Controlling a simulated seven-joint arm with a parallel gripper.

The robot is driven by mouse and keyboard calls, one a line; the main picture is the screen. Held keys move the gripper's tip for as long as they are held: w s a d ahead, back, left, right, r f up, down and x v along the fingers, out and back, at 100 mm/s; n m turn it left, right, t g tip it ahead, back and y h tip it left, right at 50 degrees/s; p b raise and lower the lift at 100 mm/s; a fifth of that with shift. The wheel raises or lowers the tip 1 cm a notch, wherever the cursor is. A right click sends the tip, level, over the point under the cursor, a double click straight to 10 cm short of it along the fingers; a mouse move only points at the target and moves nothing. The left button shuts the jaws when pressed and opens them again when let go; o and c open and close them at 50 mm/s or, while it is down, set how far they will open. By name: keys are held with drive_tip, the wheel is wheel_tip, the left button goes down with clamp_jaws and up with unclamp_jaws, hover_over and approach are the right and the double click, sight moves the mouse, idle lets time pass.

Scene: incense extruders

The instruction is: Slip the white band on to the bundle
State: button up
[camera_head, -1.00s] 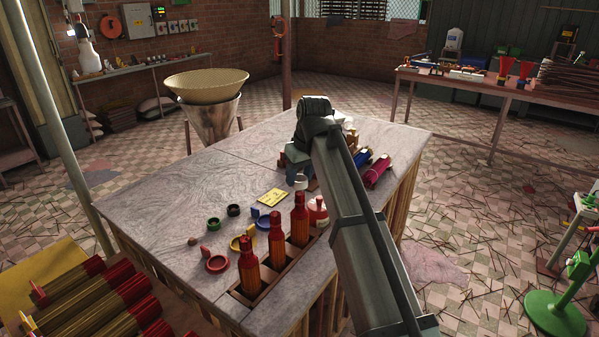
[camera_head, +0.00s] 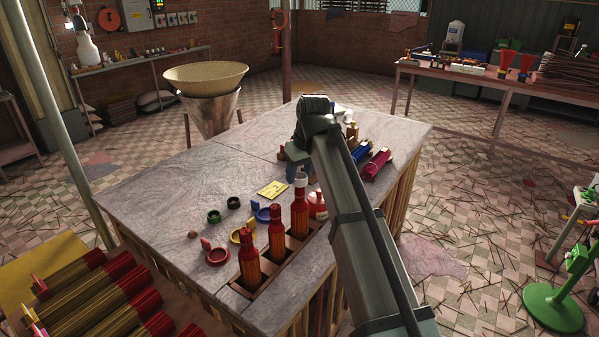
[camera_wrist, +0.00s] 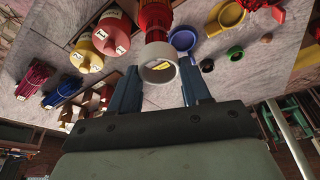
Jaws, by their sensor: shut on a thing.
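The white band (camera_wrist: 158,74) is a short ring held between the fingers of my gripper (camera_wrist: 162,90), shut on it. In the head view the band (camera_head: 301,179) shows just below my gripper (camera_head: 298,172), at the top end of the rightmost red-topped bundle (camera_head: 300,212). That bundle stands upright in a wooden rack (camera_head: 272,268) with two similar bundles (camera_head: 276,232) to its left. In the wrist view the bundle's red part (camera_wrist: 155,18) meets the band's far rim. I cannot tell whether the tip is inside the band.
Blue (camera_wrist: 183,40), yellow (camera_wrist: 230,14), green (camera_wrist: 235,52) and red (camera_head: 217,256) rings lie on the table, with a yellow card (camera_head: 272,190). Red (camera_wrist: 87,56) and yellow (camera_wrist: 117,34) tagged pots stand close by. Blue and magenta bundles (camera_head: 376,164) lie behind my arm.

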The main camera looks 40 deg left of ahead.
drive_tip(key=shift+f, duration=0.15)
drive_tip(key=shift+f, duration=1.2)
drive_tip(key=shift+f, duration=0.15)
drive_tip(key=o, duration=0.9)
drive_tip(key=shift+r, duration=0.2)
drive_tip(key=shift+r, duration=3.3)
